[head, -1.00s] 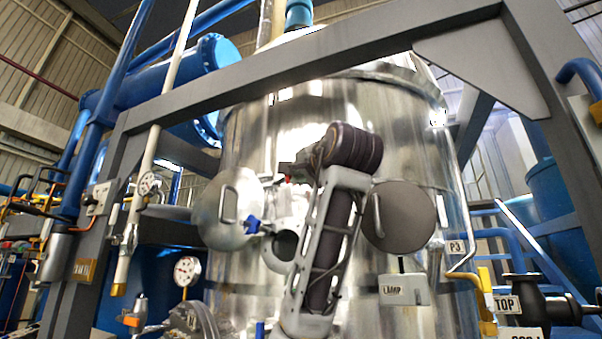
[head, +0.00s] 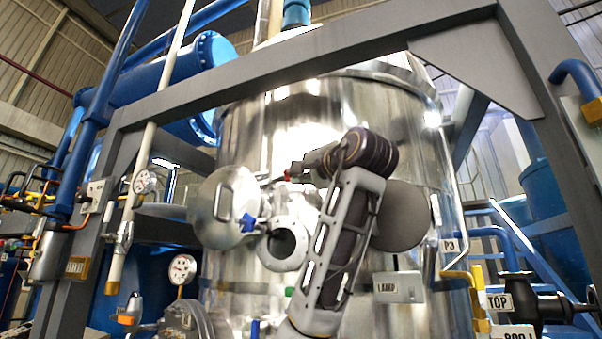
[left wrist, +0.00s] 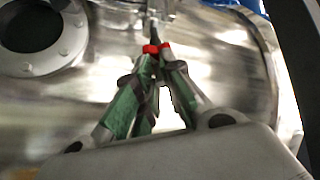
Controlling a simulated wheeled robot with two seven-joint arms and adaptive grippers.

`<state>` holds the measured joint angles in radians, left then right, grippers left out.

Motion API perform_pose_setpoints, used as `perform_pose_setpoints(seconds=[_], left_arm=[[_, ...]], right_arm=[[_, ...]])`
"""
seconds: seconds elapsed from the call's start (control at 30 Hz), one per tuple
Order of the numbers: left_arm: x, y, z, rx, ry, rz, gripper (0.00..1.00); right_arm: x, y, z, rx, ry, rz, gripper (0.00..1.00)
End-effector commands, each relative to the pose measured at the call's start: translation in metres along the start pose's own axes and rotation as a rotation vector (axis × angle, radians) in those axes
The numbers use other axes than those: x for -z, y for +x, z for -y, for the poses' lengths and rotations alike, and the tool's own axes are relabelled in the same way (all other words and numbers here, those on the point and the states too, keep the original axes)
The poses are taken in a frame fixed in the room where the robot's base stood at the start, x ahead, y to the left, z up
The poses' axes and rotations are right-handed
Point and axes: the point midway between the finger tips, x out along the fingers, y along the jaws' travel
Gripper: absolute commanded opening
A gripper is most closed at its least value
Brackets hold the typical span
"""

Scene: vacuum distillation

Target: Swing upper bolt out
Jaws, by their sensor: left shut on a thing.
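My left arm crosses the middle of the head view, and its gripper (head: 284,177) points left, above a round flanged opening (head: 282,243) in the steel vessel. In the left wrist view the red-tipped fingers (left wrist: 157,48) are shut on a thin dark rod, the upper bolt (left wrist: 155,22), beside the opening's bolted flange (left wrist: 72,42). The bolt is small and hard to make out in the head view. A round hatch door (head: 215,200) with a handle stands left of the opening, with a blue knob (head: 247,223) between them. My right gripper is not in view.
The large steel vessel (head: 400,115) fills the middle. A grey frame beam (head: 300,60) crosses above my arm. A second round cover (head: 405,215) and a label plate (head: 398,287) are to the right. A gauge (head: 182,268) stands low on the left.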

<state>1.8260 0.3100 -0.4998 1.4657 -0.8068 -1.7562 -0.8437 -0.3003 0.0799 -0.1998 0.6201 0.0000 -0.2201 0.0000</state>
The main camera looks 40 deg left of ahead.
Motion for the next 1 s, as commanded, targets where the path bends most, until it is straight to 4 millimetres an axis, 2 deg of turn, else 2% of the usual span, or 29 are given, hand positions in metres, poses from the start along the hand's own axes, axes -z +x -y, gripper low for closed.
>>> perform_pose_setpoints(seconds=[0.07, 0.1, 0.27, 0.7, 0.87, 1.0], left_arm=[[0.0, 0.0, -0.002, -0.003, 0.002, 0.002, 0.0], [0.0, 0.0, -0.002, -0.003, 0.002, 0.002, 0.12], [0.0, 0.0, -0.001, -0.002, 0.002, 0.001, 0.32], [0.0, -0.003, 0.0, -0.001, 0.001, -0.001, 0.33], [0.001, -0.013, -0.001, -0.001, 0.002, -0.002, 0.33], [0.001, -0.029, -0.001, -0.001, 0.0, -0.003, 0.33]], right_arm=[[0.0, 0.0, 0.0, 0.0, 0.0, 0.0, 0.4], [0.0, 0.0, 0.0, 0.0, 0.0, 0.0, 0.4], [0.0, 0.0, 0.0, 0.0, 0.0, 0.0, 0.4], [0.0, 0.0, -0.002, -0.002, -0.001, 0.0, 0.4], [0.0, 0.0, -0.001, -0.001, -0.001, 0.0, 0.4], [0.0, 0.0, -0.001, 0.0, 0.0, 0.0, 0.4]])
